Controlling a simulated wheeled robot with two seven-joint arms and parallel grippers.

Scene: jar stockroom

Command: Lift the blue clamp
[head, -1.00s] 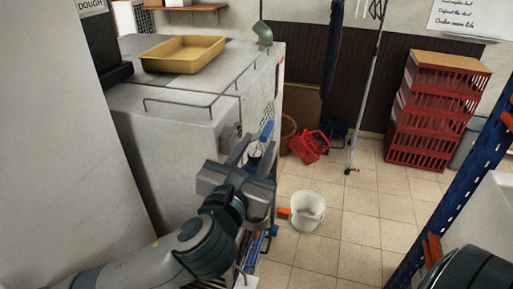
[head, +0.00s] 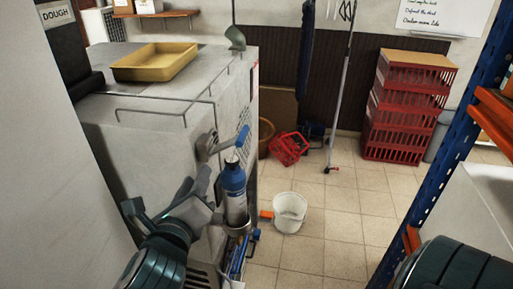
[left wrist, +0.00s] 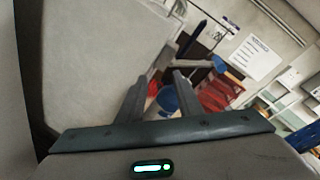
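A grey piece with a blue handle, which looks like the blue clamp (head: 242,139), shows in the head view at the near right side of the grey appliance, just above a blue bottle (head: 235,190). My left gripper (head: 167,188) is to the left of and below it, apart from it, with its fingers spread and nothing between them. In the left wrist view the left gripper (left wrist: 159,78) also shows its two fingers apart. A blue shape shows beyond them, but I cannot tell what it is. My right gripper is out of view.
A yellow tray (head: 156,62) lies on the appliance (head: 150,150). A white bucket (head: 290,212) stands on the tiled floor, with a red basket (head: 289,149) and red crates (head: 405,105) farther back. A blue rack post (head: 437,170) rises at the right.

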